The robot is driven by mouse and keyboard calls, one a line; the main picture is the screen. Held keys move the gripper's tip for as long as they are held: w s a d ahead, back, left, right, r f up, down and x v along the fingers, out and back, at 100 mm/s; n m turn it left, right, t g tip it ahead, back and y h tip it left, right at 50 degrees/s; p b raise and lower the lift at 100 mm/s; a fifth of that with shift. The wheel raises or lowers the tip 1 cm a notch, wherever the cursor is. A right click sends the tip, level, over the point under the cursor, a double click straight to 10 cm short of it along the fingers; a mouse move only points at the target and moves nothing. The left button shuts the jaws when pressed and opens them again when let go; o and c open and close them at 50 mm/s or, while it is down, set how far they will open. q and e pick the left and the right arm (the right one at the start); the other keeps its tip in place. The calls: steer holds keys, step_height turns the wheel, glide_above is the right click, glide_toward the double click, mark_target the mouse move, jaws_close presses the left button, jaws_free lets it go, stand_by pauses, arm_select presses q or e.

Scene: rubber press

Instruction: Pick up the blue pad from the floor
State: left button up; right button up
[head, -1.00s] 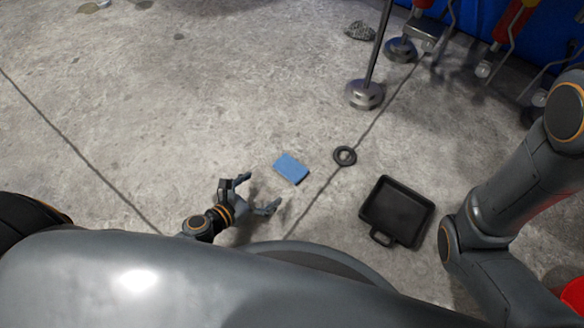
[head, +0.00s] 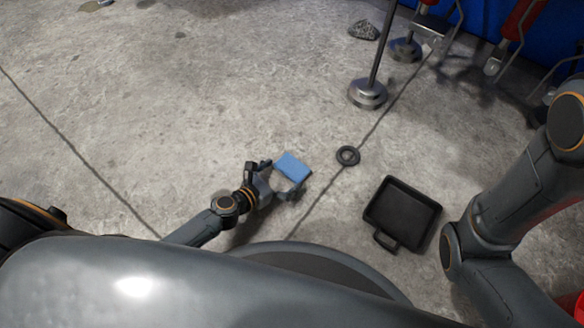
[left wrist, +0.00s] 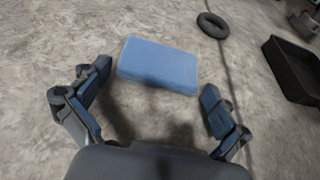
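The blue pad (head: 293,168) is a flat rectangular block on the concrete floor. My left gripper (head: 284,178) is open, with its fingers pointing at the pad's near side. In the left wrist view the pad (left wrist: 158,65) lies just beyond the two spread fingertips (left wrist: 155,84), slightly left of centre between them. I cannot tell whether a finger touches it. Nothing is held in the left gripper. My right arm shows at the right of the head view, but its gripper is out of view.
A black ring (head: 348,156) lies right of the pad, and a black tray with a handle (head: 402,214) lies further right. A metal stand (head: 367,94) rises behind them, with a grey rock (head: 363,30) nearby. The floor to the left is open.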

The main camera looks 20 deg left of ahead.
arm_select(q)
steer(key=c, duration=0.4)
steer(key=shift+c, duration=0.2)
steer(key=shift+r, duration=0.1)
